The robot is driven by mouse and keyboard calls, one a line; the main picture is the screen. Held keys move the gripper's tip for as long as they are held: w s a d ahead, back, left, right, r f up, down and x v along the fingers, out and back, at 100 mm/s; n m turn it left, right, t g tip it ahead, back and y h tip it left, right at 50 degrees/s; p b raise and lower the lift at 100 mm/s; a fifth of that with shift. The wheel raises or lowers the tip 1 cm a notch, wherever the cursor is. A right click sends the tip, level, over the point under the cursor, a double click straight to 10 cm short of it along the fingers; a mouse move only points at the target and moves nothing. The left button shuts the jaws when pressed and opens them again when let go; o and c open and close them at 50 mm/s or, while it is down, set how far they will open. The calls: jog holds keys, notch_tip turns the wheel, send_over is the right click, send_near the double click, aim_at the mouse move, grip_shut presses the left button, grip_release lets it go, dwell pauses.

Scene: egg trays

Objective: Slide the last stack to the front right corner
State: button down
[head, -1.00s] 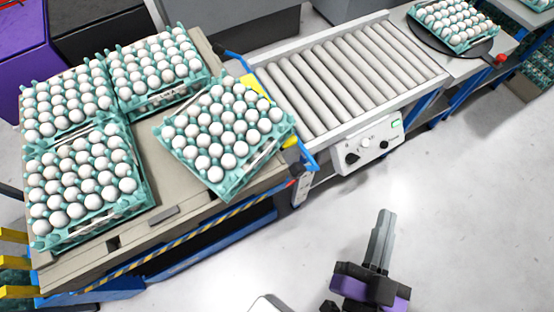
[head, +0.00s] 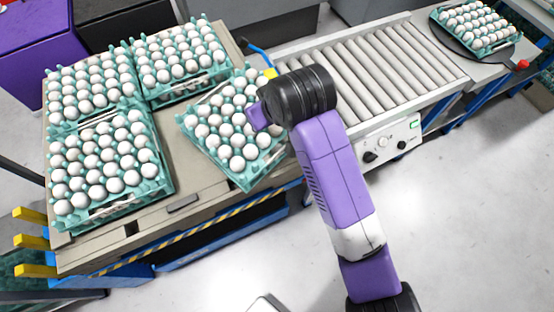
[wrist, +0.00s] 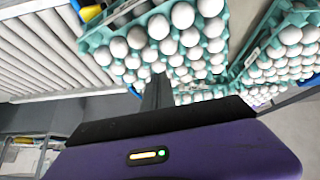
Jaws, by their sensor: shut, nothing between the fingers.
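The last stack is a teal egg tray stack (head: 208,158) full of white eggs, sitting askew on the right part of the table (head: 187,190). It is turned relative to the other stacks, with a gap on its left. In the wrist view this stack (wrist: 97,38) fills the upper middle. My gripper (wrist: 157,88) is shut and empty, its fingers pointing at the stack's side; I cannot tell whether they touch. In the head view my black wrist joint and purple arm cover the stack's right edge, and the fingertips are hidden.
Three more egg stacks stand on the table: back left (head: 136,93), back right (head: 205,82) and front left (head: 167,188). A roller conveyor (head: 385,75) with a control box (head: 390,142) adjoins on the right. Another egg tray (head: 480,46) sits on a dark round plate beyond it.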

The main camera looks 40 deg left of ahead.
aim_at(263, 142)
jog(key=s+d+f+n+g+h, duration=0.1)
jog(key=s+d+f+g+h, duration=0.25)
jog(key=d+h, duration=0.45)
jog(key=shift+t+y, duration=0.45)
jog(key=shift+y, duration=0.35)
jog(key=shift+w+a+f+p, duration=0.15)
jog(key=shift+a+f+p, duration=0.15)
jog(key=shift+f, duration=1.45)
jog(key=shift+w+a+f+p, duration=0.2)
jog(key=shift+a+f, duration=0.15)
jog(key=shift+f, duration=1.35)
jog(key=shift+w+a+f+p, duration=0.2)
jog(key=shift+a+f, duration=0.1)
jog(key=shift+f, duration=1.45)
jog(key=shift+a+f, duration=0.1)
jog(key=shift+a, duration=0.15)
jog(key=a+b, duration=0.2)
jog(key=a, duration=0.1)
jog(key=a+b, duration=0.1)
jog(key=shift+w+a+b, duration=0.2)
jog(key=shift+w+b, duration=0.15)
jog(key=shift+a+r, duration=0.2)
jog(key=shift+a, duration=0.15)
